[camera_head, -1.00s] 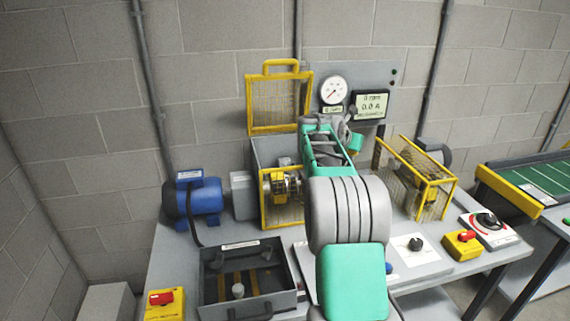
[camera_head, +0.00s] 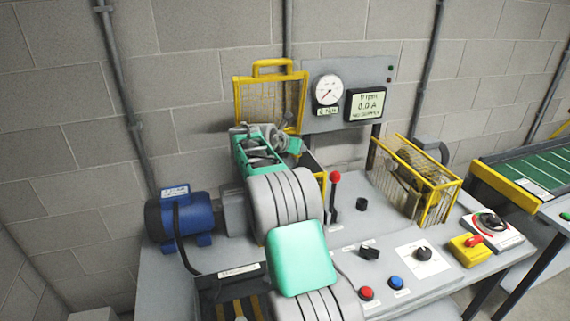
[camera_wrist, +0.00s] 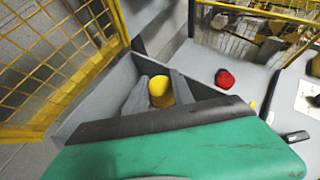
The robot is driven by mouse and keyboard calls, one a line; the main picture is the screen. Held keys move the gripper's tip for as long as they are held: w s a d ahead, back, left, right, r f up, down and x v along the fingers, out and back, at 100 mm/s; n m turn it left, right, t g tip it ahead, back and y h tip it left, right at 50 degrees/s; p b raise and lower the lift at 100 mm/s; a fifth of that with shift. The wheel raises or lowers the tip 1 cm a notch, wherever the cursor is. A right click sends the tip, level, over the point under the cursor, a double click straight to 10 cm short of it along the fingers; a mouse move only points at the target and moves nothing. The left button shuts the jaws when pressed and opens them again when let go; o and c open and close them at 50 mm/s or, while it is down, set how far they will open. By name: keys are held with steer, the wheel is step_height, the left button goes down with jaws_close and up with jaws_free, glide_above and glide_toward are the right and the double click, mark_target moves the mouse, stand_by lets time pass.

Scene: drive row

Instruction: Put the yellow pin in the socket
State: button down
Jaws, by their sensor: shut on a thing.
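The yellow pin (camera_wrist: 160,92) shows as a round yellow end in the wrist view, between the two grey fingers of my gripper (camera_wrist: 158,90). My gripper is shut on it, above or inside a grey open-topped housing (camera_wrist: 92,104). The pin's lower part is hidden. In the head view my green and grey arm covers the pin, my fingertips and most of the housing. I cannot make out the socket in either view.
A raised yellow mesh guard (camera_head: 270,103) stands behind the arm. A red-knobbed lever (camera_head: 335,178) is right of it, and a second mesh guard (camera_head: 418,180) farther right. A blue motor (camera_head: 182,217) stands left. Switches and buttons line the bench front.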

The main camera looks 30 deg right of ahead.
steer(key=a+f, duration=0.1)
steer(key=w+a+f, duration=0.1)
steer(key=f, duration=0.1)
steer(key=w+a+f, duration=0.1)
steer(key=shift+w+f+p, duration=0.15)
steer(key=shift+f+p, duration=0.2)
steer(key=shift+p, duration=0.05)
step_height(320, 180, down, 3)
steer(key=shift+d+f+p, duration=0.1)
steer(key=shift+p, duration=0.4)
steer(key=c, duration=1.1)
jaws_free()
steer(key=b+v, duration=0.2)
steer(key=v, duration=1)
